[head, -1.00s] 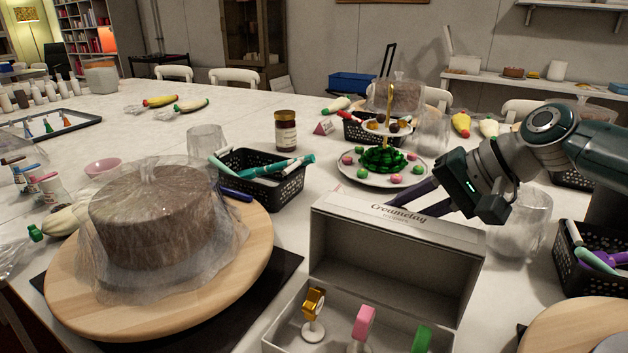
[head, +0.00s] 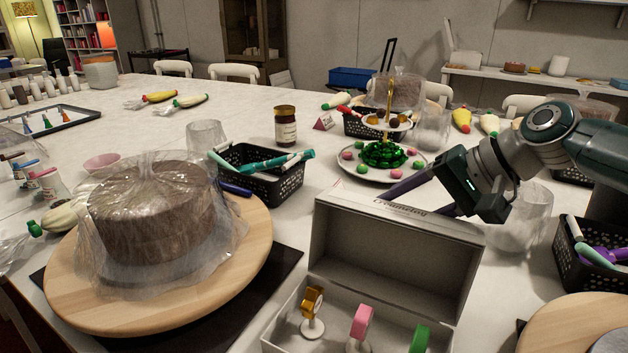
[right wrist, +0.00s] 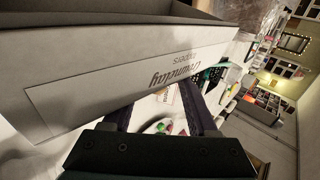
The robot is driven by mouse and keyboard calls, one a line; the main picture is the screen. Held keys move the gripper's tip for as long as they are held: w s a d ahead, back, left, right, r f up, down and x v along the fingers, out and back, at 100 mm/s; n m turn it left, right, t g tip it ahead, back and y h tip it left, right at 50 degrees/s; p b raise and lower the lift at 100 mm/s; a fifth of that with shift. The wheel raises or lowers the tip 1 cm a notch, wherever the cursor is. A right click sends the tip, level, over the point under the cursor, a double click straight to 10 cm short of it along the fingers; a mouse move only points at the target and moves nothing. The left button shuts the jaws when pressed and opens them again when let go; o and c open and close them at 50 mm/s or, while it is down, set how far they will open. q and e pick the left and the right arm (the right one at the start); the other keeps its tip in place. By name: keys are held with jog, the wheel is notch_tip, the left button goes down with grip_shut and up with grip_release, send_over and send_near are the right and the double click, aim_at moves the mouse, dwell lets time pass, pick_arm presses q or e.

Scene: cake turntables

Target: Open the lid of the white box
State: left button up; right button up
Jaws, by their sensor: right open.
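The white box (head: 288,325) stands open at the bottom centre of the head view. Its lid (head: 390,255) is raised about upright at the back, with its inside facing me. The lid's printed lip also shows close up in the right wrist view (right wrist: 80,95). Inside the box are a gold, a pink and a green item on white stems. My right gripper (head: 415,193) is open behind the lid's upper edge, its fingers partly hidden by the lid. In the right wrist view its fingers (right wrist: 158,95) are apart with nothing gripped; contact with the lid is unclear.
A plastic-covered cake (head: 150,225) on a wooden turntable (head: 225,285) stands left of the box. A black basket of tools (head: 285,188) is behind it. A tiered sweets stand (head: 350,175) and a clear container (head: 525,225) are near my right gripper.

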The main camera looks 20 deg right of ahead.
jog(key=p+v, duration=0.3)
jog(key=v, duration=0.7)
